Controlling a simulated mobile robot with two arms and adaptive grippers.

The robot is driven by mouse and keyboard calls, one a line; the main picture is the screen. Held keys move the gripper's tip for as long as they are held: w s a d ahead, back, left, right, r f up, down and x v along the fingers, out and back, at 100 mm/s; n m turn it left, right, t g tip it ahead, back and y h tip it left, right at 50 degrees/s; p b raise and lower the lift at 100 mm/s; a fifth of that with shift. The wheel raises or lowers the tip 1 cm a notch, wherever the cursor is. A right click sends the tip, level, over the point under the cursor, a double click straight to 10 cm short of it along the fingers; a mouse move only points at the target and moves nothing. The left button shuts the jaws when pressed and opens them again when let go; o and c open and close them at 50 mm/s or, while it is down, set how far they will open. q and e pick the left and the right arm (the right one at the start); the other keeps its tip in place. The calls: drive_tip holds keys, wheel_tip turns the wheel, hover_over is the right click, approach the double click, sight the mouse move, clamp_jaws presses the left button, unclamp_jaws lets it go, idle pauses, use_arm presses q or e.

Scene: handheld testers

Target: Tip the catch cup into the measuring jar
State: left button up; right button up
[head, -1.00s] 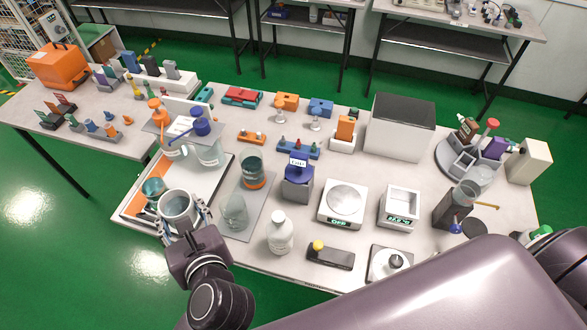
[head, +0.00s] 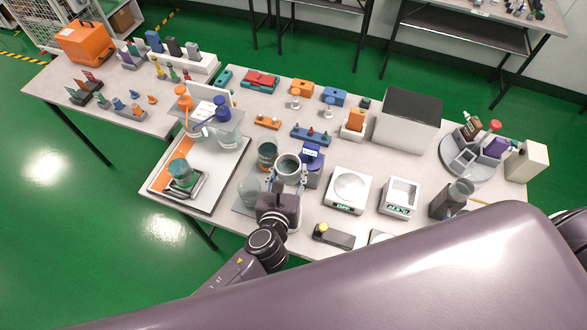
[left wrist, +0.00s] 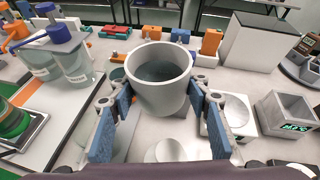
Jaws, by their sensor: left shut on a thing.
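The catch cup, which I take to be the pale grey cup (head: 288,167), is in my left gripper (head: 289,178). The gripper is shut around its sides. In the left wrist view the cup (left wrist: 158,92) looks upright, with dark liquid inside, between the blue finger pads. Two clear glass vessels stand just left of it in the head view: one with dark liquid and an orange base (head: 266,152), and a clear one (head: 249,188) nearer me. I cannot tell which is the measuring jar. My right gripper is not in view.
A blue-topped grey device (head: 311,160) stands close right of the cup. Two white scales (head: 348,190) (head: 400,197) are further right. The tray (head: 163,205) at left holds a teal vessel (head: 180,172) on a dark stand. Two capped jars (head: 228,135) stand behind on it.

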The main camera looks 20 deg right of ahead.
use_arm(q)
drive_tip(key=shift+w+a+f+b, duration=0.1)
drive_tip(key=shift+a+f+b, duration=0.25)
drive_tip(key=shift+f+b, duration=0.05)
drive_tip(key=w+a+f+n+h+b, duration=0.2)
drive_tip(key=a+f+n+b, duration=0.1)
drive_tip(key=a+b, duration=0.2)
drive_tip(key=shift+w+f+g, duration=0.15)
drive_tip(key=shift+g, duration=0.15)
drive_tip(key=shift+s+f+n+b, duration=0.2)
drive_tip(key=shift+f+n+b, duration=0.15)
drive_tip(key=shift+b, duration=0.2)
drive_tip(key=shift+f, duration=0.1)
idle(0.5)
drive_tip(key=shift+f+n+h+b, duration=0.3)
drive_tip(key=shift+f+b, duration=0.15)
drive_tip(key=shift+b, duration=0.2)
idle(0.7)
drive_tip(key=shift+f+n+b, duration=0.25)
drive_tip(key=shift+f+b, duration=0.25)
drive_tip(key=shift+b, duration=0.05)
idle(0.6)
drive_tip(key=shift+f+n+h+b, duration=0.2)
drive_tip(key=shift+n+h+b, duration=0.1)
drive_tip(key=shift+h+b, duration=0.15)
idle(0.8)
